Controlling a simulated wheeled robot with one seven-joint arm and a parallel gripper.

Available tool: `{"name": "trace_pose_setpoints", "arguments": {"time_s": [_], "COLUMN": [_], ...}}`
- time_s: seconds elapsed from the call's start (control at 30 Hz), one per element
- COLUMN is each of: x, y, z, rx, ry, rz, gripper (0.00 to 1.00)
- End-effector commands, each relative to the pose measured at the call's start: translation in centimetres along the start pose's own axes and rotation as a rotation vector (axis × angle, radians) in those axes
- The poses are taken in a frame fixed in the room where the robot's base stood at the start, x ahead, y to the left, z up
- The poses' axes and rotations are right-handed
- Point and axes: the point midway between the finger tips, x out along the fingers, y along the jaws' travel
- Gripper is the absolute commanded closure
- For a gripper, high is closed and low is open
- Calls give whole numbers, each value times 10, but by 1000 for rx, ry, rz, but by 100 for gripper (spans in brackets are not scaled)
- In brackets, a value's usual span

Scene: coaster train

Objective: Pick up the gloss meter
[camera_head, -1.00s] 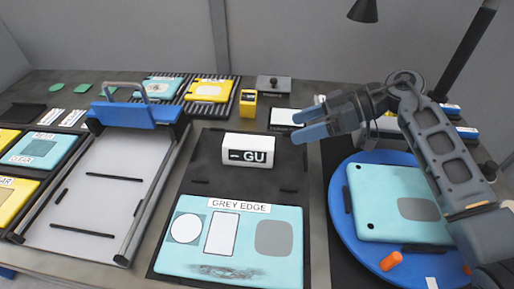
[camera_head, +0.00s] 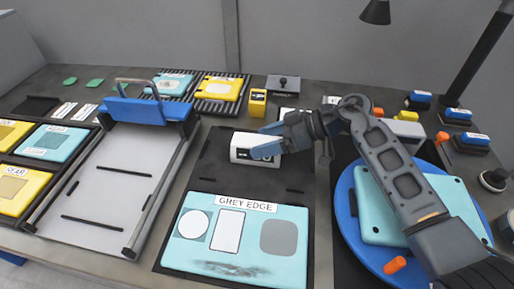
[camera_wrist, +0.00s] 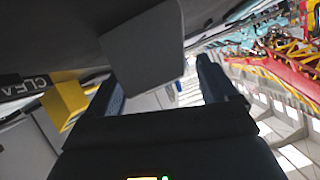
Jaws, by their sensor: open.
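The gloss meter, a white block with a dark "GU" display (camera_head: 241,146), sits on the dark mat behind the teal "GREY EDGE" panel (camera_head: 238,270). My gripper (camera_head: 268,142) is at its right end, and the blue fingers hide part of its display and right side. In the wrist view my gripper (camera_wrist: 158,72) is open, with a finger on either side. A grey block (camera_wrist: 145,45), which looks like the gloss meter in shade, shows between and beyond the fingers. I cannot tell whether a finger touches it.
A yellow device (camera_head: 257,102) stands behind the gloss meter. A sliding frame with a blue crossbar (camera_head: 142,110) lies to the left. A blue turntable (camera_head: 346,207) with a teal panel is at the right, under my arm. Bare mat shows around the meter.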

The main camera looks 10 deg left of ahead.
Motion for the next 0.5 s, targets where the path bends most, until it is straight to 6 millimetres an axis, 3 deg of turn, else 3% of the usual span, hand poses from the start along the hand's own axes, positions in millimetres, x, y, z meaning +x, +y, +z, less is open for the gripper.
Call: {"name": "trace_pose_setpoints", "arguments": {"time_s": [0.17, 0.5], "x": [0, 0], "y": [0, 0], "z": [0, 0], "rx": [0, 0], "ry": [0, 0], "rz": [0, 0], "gripper": [14, 46]}}
